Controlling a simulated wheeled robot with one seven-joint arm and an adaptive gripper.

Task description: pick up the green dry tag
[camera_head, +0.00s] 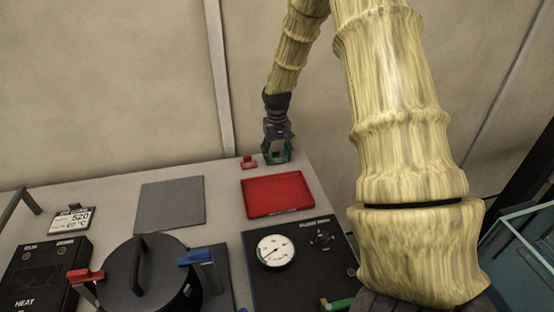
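My gripper (278,154) points down at the back right of the bench, behind the red tray. A small dark green patch (277,156) shows between and behind its fingers; it may be the green dry tag, but it is too small and covered to be sure. I cannot tell whether the fingers touch it or are closed on it. A small red tag-like piece (249,162) lies on the bench just left of my gripper.
The red tray (277,196) lies in front of my gripper. A grey mat (170,204) is to its left. A black-lidded pot (130,270), a gauge panel (322,290) and a heater box (40,277) fill the front. A glass-sided bin (525,255) stands right.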

